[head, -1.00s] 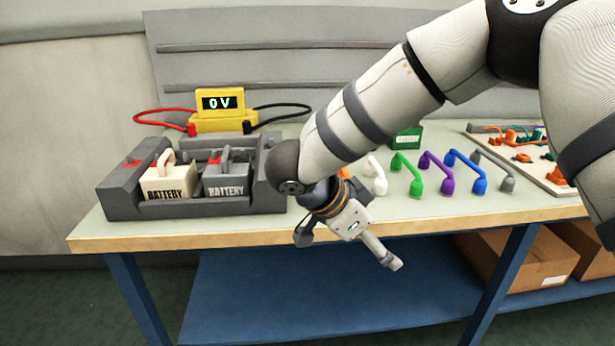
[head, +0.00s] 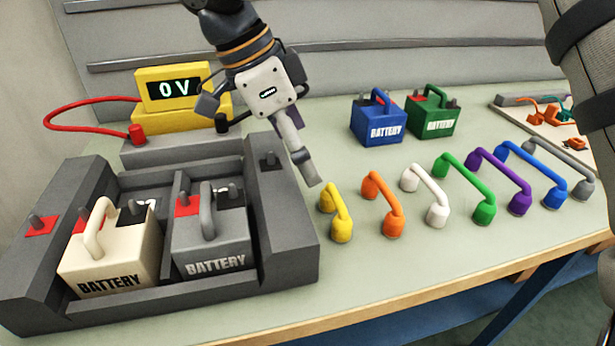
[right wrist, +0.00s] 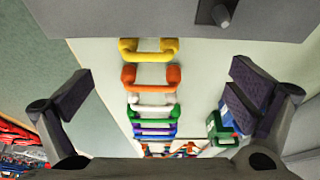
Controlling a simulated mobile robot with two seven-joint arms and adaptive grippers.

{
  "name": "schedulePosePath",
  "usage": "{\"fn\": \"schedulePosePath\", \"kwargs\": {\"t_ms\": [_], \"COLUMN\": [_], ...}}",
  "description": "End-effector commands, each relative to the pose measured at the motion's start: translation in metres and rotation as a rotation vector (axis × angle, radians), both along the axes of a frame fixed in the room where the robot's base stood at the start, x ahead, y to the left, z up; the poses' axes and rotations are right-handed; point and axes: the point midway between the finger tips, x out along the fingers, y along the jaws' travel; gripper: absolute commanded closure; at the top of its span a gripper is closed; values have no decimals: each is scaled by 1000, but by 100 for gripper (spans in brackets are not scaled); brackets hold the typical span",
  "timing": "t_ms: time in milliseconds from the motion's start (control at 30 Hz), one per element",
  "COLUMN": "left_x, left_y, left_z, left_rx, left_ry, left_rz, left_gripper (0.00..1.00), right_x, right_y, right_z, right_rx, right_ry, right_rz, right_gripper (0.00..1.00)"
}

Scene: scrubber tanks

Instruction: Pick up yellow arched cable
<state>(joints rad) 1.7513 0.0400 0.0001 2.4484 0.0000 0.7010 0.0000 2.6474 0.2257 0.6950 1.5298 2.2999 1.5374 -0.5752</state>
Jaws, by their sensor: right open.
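The yellow arched cable (head: 333,203) stands on the table just right of the dark battery tray (head: 285,235), at the near left end of a row of coloured arched cables. In the right wrist view the yellow cable (right wrist: 148,56) lies near the top, between and beyond the two fingers. My right gripper (head: 268,150) is in the head view, up and left of the yellow cable, with one fingertip close to it in the picture. The right gripper (right wrist: 165,90) is open, with nothing between its fingers. My left gripper is not in view.
The orange cable (head: 381,203) stands beside the yellow one, then white, green, purple, blue and grey. The tray holds a cream battery (head: 110,250) and a grey battery (head: 212,235). A yellow meter (head: 172,88) reads 0 V. Blue (head: 377,125) and green batteries (head: 432,118) stand behind.

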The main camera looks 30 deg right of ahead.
Motion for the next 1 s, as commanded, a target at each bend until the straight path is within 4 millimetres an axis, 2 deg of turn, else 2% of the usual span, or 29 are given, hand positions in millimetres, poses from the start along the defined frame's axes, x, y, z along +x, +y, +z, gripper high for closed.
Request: {"fn": "schedulePosePath", "kwargs": {"t_ms": [200,367,600,700,867,900,1000], "left_x": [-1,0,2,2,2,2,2], "left_y": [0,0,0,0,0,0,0], "left_z": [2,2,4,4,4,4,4], "left_rx": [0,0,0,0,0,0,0], "left_ry": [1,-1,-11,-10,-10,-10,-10], "left_rz": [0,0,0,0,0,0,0], "left_gripper": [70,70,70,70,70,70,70], "right_x": [-6,-8,-16,-16,-16,-16,-16], "right_y": [-18,-26,-44,-47,-47,-47,-47], "right_z": [-41,-61,-100,-107,-107,-107,-107], "right_rx": [-1,-1,-2,-1,-1,-1,0], "right_ry": [4,1,0,-1,-2,-2,-1], "right_rz": [0,-1,0,-1,0,0,-1], "right_gripper": [0,0,0,0,0,2,25]}}
